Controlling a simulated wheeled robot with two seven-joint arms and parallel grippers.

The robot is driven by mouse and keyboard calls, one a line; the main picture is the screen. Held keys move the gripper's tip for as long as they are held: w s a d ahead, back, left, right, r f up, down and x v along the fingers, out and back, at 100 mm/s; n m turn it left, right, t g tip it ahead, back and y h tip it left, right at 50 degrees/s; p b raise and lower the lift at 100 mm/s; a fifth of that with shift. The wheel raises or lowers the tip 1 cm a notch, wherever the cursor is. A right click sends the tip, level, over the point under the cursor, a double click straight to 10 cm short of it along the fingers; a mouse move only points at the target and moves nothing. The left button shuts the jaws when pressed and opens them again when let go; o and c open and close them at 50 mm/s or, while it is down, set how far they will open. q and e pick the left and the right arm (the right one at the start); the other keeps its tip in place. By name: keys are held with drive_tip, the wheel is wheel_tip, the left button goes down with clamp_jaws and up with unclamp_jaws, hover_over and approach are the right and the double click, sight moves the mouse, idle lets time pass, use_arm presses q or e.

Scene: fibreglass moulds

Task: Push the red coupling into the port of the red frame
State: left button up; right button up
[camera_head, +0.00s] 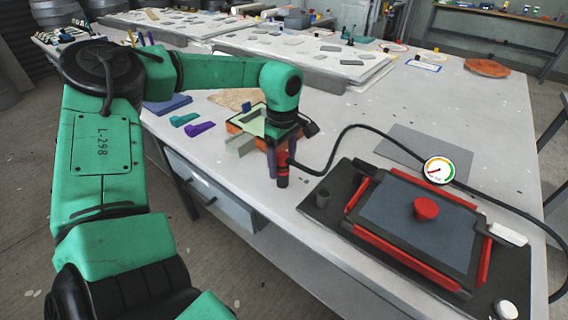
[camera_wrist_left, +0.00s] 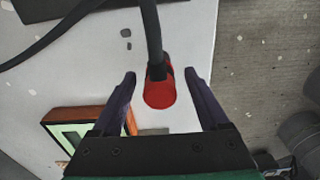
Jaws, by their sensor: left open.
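The red coupling (camera_head: 282,170) is on the end of a black hose, at the table's near edge. In the left wrist view the coupling (camera_wrist_left: 160,93) shows between the two fingertips, with clear gaps on both sides. My left gripper (camera_head: 280,165) points down over it, and its dark purple fingers (camera_wrist_left: 160,85) are open. The red frame (camera_head: 400,257) lies on a dark board to the right, around a grey panel with a round red piece (camera_head: 426,208) in the middle. I cannot make out for certain which part is its port. My right gripper is in neither view.
The black hose (camera_head: 345,132) arcs past a round gauge (camera_head: 438,170) to the right side. A small dark cup (camera_head: 322,197) stands at the board's left corner. An orange-rimmed tray (camera_head: 236,127) lies close behind the gripper. A grey sheet (camera_head: 412,146) lies behind the board.

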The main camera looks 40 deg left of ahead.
sight(282, 153)
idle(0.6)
use_arm(q)
drive_tip(key=shift+b, duration=0.45)
clamp_jaws()
drive_tip(key=shift+r, duration=0.15)
drive_tip(key=shift+w+r+p, duration=0.1)
drive_tip(key=shift+r+p, duration=0.25)
drive_tip(key=shift+p, duration=0.05)
drive_tip(key=shift+r+p, duration=1.65)
drive_tip(key=shift+r, duration=0.9)
